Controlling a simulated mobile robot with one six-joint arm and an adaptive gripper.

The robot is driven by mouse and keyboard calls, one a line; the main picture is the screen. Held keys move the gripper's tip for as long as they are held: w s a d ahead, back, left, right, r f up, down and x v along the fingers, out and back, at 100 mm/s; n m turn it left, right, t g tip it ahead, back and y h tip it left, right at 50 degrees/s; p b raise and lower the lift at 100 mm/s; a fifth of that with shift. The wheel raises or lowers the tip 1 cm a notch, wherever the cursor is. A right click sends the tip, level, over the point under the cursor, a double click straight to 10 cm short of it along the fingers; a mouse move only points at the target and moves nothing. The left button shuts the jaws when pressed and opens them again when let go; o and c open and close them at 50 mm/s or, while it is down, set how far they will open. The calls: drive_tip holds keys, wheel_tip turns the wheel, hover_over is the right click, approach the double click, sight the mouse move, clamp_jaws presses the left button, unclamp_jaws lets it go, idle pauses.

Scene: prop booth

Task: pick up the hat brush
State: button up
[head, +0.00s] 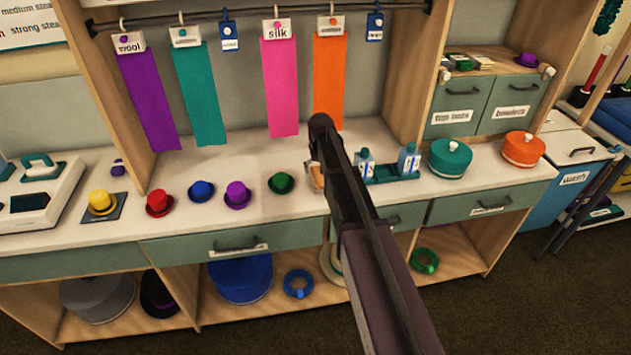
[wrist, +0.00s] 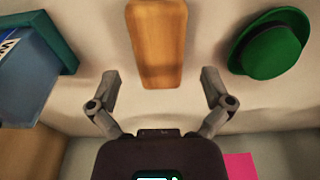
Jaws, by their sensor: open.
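The hat brush (wrist: 156,40) shows in the wrist view as an orange-brown wooden block with rounded corners, lying on the pale counter. Its bristles are not visible. My gripper (wrist: 160,88) is open and empty, its two fingers spread wide on either side of the line to the brush. The near end of the brush lies around the level of the fingertips, between them, with clear gaps on both sides. In the head view only a sliver of the brush (head: 315,180) shows beside my arm, which hides the rest and my gripper.
A small green hat (wrist: 270,45) lies right of the brush in the wrist view. A teal tray (head: 388,172) with bottles stands on the other side. More small hats line the counter (head: 335,205) to the left, and round boxes (head: 450,158) stand to the right. Fabric strips (head: 280,85) hang behind.

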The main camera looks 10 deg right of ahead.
sight(319, 175)
drive_tip(key=shift+w+f+b, duration=0.15)
drive_tip(key=shift+f+b, duration=0.9)
drive_tip(key=shift+f, duration=0.1)
drive_tip(key=shift+w+f+b, duration=0.15)
drive_tip(key=shift+f+b, duration=0.9)
drive_tip(key=shift+f, duration=0.1)
drive_tip(key=c, duration=1.1)
